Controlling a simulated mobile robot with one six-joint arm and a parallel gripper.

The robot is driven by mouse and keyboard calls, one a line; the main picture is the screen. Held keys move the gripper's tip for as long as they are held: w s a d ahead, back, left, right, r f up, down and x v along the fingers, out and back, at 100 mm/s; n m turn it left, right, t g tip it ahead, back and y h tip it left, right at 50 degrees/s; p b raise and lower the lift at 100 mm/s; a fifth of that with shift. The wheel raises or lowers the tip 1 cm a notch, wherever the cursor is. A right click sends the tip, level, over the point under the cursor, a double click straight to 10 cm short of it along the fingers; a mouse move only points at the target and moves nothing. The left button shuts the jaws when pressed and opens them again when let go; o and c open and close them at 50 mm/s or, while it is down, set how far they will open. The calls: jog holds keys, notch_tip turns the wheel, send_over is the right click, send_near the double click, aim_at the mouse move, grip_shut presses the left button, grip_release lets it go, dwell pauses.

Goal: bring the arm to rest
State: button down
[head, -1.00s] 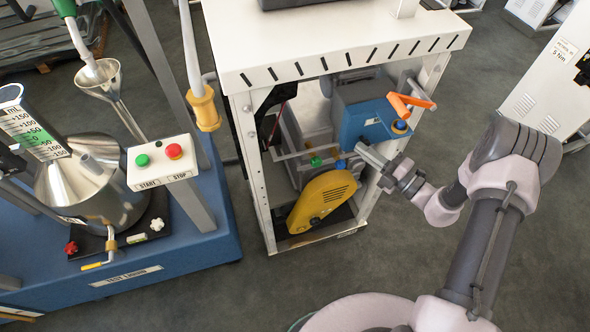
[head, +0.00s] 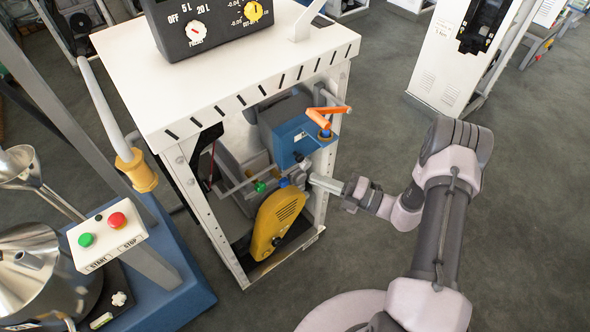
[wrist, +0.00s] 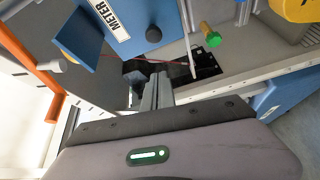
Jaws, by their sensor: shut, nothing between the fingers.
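My arm reaches from the lower right of the head view toward the open white-topped frame. My gripper (head: 312,179) is shut and empty. It is at the right side of the frame, below the blue meter box (head: 292,140) and its orange handle (head: 328,112), and right of the yellow guard (head: 277,222). In the wrist view the shut fingers (wrist: 157,90) point into a dark gap below the blue METER panel (wrist: 120,22). I cannot tell whether they touch anything.
The white frame top (head: 215,75) carries a dark box with dials (head: 205,28). A START/STOP panel (head: 105,235) and blue base (head: 185,265) stand at the left. A green knob (wrist: 213,39) is near the fingers in the wrist view.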

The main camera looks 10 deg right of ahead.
jog(key=s+a+r+n+g+h, duration=0.25)
jog(key=s+r+n+g, duration=0.25)
jog(key=r+n, duration=0.45)
jog(key=s+a+r+n+g+h, duration=0.2)
jog(key=s+a+r+n+g, duration=0.25)
jog(key=r+n, duration=0.45)
jog(key=s+d+r+n+t+h, duration=0.2)
jog(key=s+r+n+h, duration=0.3)
jog(key=n, duration=0.5)
jog(key=s+d+r+n+t+h, duration=0.1)
jog(key=s+r+n+t+h, duration=0.3)
jog(key=s+n, duration=0.5)
jog(key=shift+d+r+n+h, duration=0.4)
jog(key=shift+r+n, duration=0.45)
jog(key=shift+n, duration=0.2)
